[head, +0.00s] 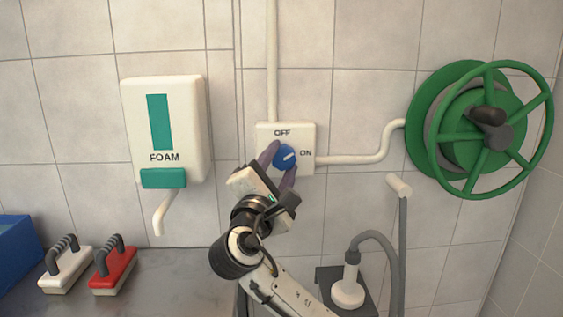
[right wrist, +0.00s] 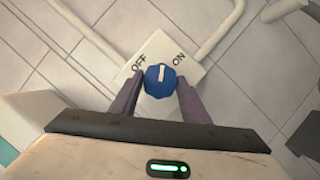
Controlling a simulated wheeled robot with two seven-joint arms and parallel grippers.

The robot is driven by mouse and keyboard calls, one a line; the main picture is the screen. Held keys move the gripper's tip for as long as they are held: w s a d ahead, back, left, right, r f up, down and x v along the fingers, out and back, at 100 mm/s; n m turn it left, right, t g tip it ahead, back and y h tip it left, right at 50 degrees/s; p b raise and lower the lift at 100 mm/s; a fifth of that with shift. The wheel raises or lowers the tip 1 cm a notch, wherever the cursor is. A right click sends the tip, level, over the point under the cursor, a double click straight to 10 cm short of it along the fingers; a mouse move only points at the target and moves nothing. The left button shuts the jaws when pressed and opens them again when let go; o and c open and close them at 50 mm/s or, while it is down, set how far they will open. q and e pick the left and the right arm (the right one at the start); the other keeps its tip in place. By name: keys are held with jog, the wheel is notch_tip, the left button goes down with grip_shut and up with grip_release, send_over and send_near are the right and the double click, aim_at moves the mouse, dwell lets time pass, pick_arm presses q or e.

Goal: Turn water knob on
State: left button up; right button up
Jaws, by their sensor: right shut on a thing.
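The blue water knob (head: 285,156) sits on a white wall plate (head: 304,132) marked OFF above and ON to the right. The right wrist view shows the knob (right wrist: 160,79) with its white mark pointing between OFF and ON. My right gripper (head: 279,166) is at the plate, its purple fingers on either side of the knob and shut on it. In the right wrist view the gripper (right wrist: 158,97) has one finger on each side of the knob. My left gripper is not in view.
A white FOAM dispenser (head: 191,120) hangs left of the plate. A green hose reel (head: 440,120) is on the wall at right, with a hose nozzle (head: 398,185) below. White (head: 66,268) and red (head: 112,272) brushes lie on the metal counter (head: 170,270).

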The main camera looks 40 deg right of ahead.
jog(key=m+g+p, duration=0.1)
jog(key=m, duration=0.3)
jog(key=shift+a+g, duration=0.1)
jog(key=shift+g, duration=0.2)
jog(key=shift+r+m+g+y+p, duration=0.1)
jog(key=shift+m+g+y+p, duration=0.45)
jog(key=shift+m, duration=0.95)
jog(key=shift+y, duration=0.25)
jog(key=o, duration=1)
jog(key=b+v, duration=0.1)
jog(key=v, duration=0.9)
jog(key=shift+s+a, duration=0.1)
